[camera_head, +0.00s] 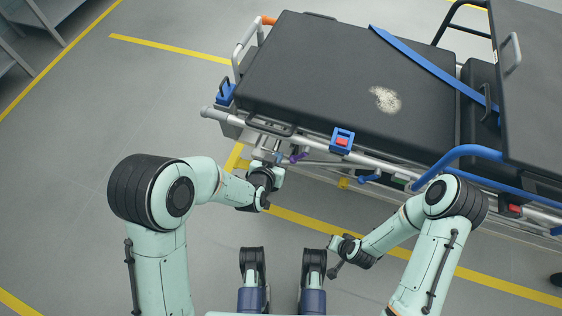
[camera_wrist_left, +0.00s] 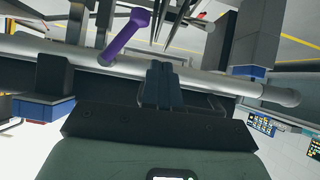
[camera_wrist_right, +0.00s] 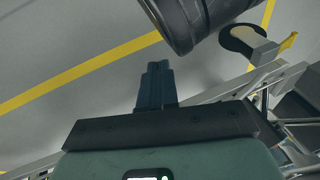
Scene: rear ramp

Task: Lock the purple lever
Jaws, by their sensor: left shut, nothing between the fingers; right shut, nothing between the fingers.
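The purple lever (camera_head: 299,157) sits on the side rail of the stretcher, below its near edge. In the left wrist view the purple lever (camera_wrist_left: 125,37) slants up and right from a grey tube, left of the fingers. My left gripper (camera_head: 279,157) is just left of the lever in the head view, shut and empty; its fingers (camera_wrist_left: 163,82) lie against the tube's picture area, apart from the lever. My right gripper (camera_head: 334,258) is low at the middle right, away from the stretcher. Its fingers (camera_wrist_right: 155,82) are shut and empty over the floor.
The black stretcher mattress (camera_head: 320,75) carries a pale speckled patch and a blue strap (camera_head: 430,65). A blue clip with a red button (camera_head: 342,141) and a blue lever (camera_head: 370,178) are on the near side. Open grey floor with yellow lines lies left and in front.

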